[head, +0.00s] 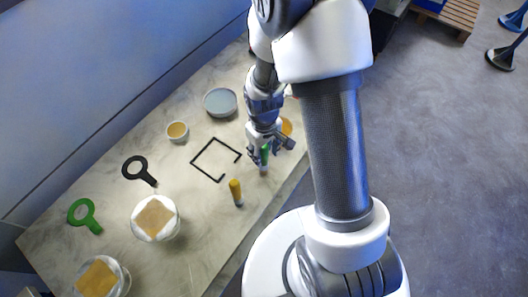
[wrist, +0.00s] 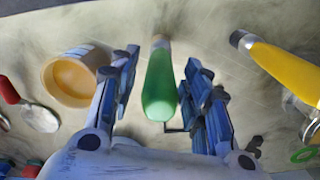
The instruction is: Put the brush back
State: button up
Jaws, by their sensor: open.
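A green-handled brush (head: 264,154) stands upright on the marble-like table by my gripper. In the wrist view the green brush (wrist: 159,82) is between my two fingers, with a pale gap on each side. A yellow-handled brush (head: 236,190) with a dark collar stands apart, nearer the table's front edge. The yellow brush (wrist: 285,66) also shows at the right of the wrist view. My gripper (head: 268,151) is open around the green brush; in the wrist view my gripper (wrist: 163,84) has both fingers apart. Which brush the task means cannot be told.
A black open square outline (head: 205,172) lies left of my gripper. An orange-yellow cup (head: 287,126) is close behind it. A small bowl (head: 177,131), a grey-blue round dish (head: 220,101), a black ring tool (head: 135,168), a green one (head: 84,214) and two vessels with tan squares (head: 156,219) share the table.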

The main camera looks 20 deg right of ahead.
notch_tip(320, 180, up, 11)
jog(key=shift+f+p, duration=0.2)
jog(key=shift+p, duration=0.75)
jog(key=s+r+m+t, duration=0.1)
jog(key=s+r+t, duration=0.1)
jog(key=s+r, duration=0.5)
jog(key=s+r+m+t, duration=0.2)
jog(key=s+r, duration=0.6)
jog(key=r, duration=0.6)
jog(key=shift+r+m+t, duration=0.15)
jog(key=shift+m+t, duration=0.15)
notch_tip(320, 180, down, 10)
jog(key=b, duration=1)
jog(key=shift+f, duration=0.25)
